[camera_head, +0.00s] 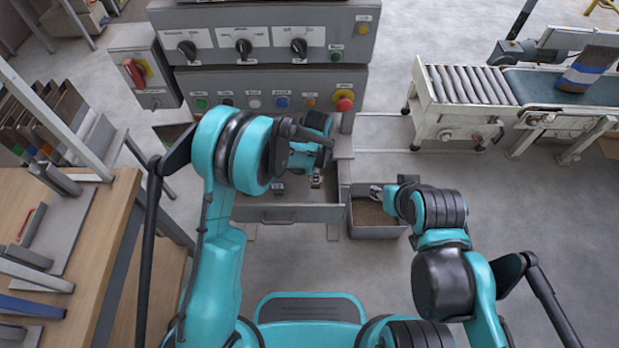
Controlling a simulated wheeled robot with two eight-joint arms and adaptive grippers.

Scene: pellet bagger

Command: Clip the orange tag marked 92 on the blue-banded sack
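The blue-banded sack (588,68) is brown with a blue band and a pale stripe. I cannot make out an orange tag marked 92. My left gripper (316,180) points down over the open drawer below the control panel, far from the sack. Its fingers are small and partly hidden by my arm. My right gripper (376,192) is at the grey bin beside the drawer, also well left of the sack. I cannot tell whether either gripper holds anything.
A grey control cabinet (262,90) with knobs and buttons stands ahead, above the drawer (285,214). The grey bin (375,232) has brown contents. A roller conveyor (468,85) leads to the green belt (535,88). A wooden bench (112,215) and racked sacks are left. Floor at right is clear.

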